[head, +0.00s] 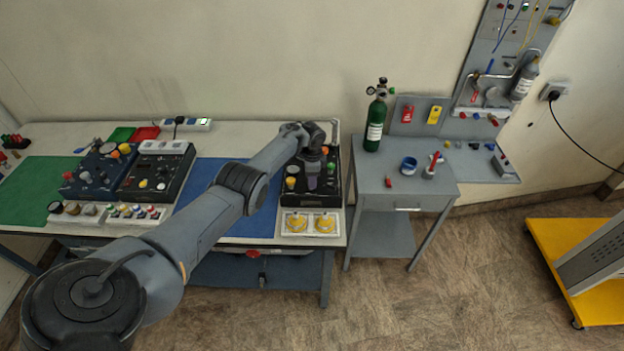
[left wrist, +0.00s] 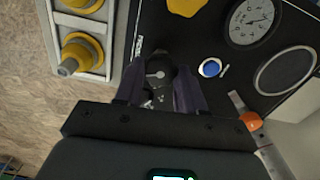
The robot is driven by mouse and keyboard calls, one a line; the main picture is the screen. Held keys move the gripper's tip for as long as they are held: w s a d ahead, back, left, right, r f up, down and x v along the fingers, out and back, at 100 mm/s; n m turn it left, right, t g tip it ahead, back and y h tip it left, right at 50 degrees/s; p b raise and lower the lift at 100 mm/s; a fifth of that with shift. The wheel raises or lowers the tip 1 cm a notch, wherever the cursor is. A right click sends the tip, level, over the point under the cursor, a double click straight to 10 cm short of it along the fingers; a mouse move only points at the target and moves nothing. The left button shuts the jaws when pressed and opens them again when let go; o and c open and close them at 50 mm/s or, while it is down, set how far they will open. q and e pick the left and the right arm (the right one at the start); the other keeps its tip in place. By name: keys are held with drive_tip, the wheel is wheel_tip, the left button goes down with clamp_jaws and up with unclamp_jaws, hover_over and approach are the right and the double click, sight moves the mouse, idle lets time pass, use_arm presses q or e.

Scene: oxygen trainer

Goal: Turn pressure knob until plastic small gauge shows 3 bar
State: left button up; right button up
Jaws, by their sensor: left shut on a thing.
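The black trainer panel (head: 300,202) lies at the right end of the long bench. My left gripper (head: 312,183) points down over it. A round white-faced gauge (left wrist: 252,20) is at the upper right of that view. Its dial is too small to read surely. My right gripper is not in view.
The panel also bears a blue button (left wrist: 210,68) and a large ring (left wrist: 285,72). A tray with yellow fittings (head: 325,225) stands in front of it. A small grey table (head: 405,190) to the right holds a green cylinder (head: 376,122).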

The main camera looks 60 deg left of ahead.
use_arm(q)
drive_tip(key=m+b, duration=0.1)
drive_tip(key=m, duration=0.2)
drive_tip(key=shift+m, duration=0.3)
drive_tip(key=shift+m+b, duration=0.55)
drive_tip(key=shift+m, duration=0.85)
drive_tip(key=o, duration=1.1)
drive_tip(key=shift+c, duration=0.2)
